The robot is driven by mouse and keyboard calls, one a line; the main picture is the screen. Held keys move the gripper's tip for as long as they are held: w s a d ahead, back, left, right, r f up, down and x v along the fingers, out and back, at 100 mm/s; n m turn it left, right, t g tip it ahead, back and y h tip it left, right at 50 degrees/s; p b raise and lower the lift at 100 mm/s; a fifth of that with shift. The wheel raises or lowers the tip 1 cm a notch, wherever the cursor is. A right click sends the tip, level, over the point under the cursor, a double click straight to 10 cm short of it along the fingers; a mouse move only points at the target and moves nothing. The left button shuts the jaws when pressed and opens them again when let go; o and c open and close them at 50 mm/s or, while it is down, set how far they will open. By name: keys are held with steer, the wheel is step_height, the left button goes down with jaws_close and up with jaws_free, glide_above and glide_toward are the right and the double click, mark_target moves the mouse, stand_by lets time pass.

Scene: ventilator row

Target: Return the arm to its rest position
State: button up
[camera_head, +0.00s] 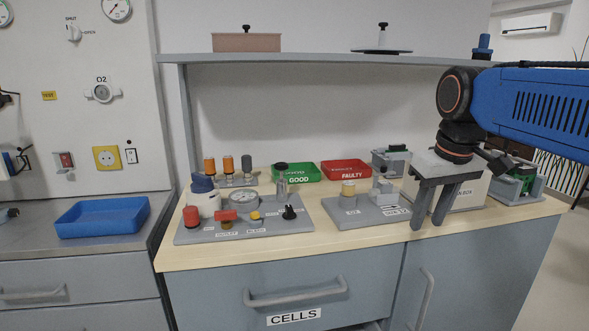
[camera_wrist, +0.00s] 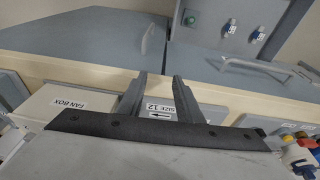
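My gripper (camera_head: 428,220) hangs from my blue arm at the right of the head view, fingers pointing down, over the front edge of the worktop. Its two grey fingers are apart, with nothing seen held between them. In the wrist view my gripper (camera_wrist: 157,78) also shows two separated fingers. A grey plate with a "SIZE 12" label (camera_wrist: 160,110) shows behind the gap between them. In the head view the grey plate (camera_head: 355,215) is left of the fingers, with a small upright fixture and a pale cylinder on it.
The wooden worktop (camera_head: 320,238) also bears a grey panel with knobs (camera_head: 190,236), a green GOOD tray (camera_head: 299,180), a red FAULTY tray (camera_head: 345,176) and a white box (camera_head: 470,190) beside my gripper. A shelf (camera_head: 320,58) runs above. Drawers (camera_head: 300,275) lie below.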

steer(key=s+d+f+m+t, duration=0.1)
steer(key=s+f+m+t, duration=0.1)
steer(key=s+f, duration=1.3)
step_height(320, 180, down, 4)
steer(key=shift+d+r, duration=0.25)
steer(key=shift+d, duration=0.05)
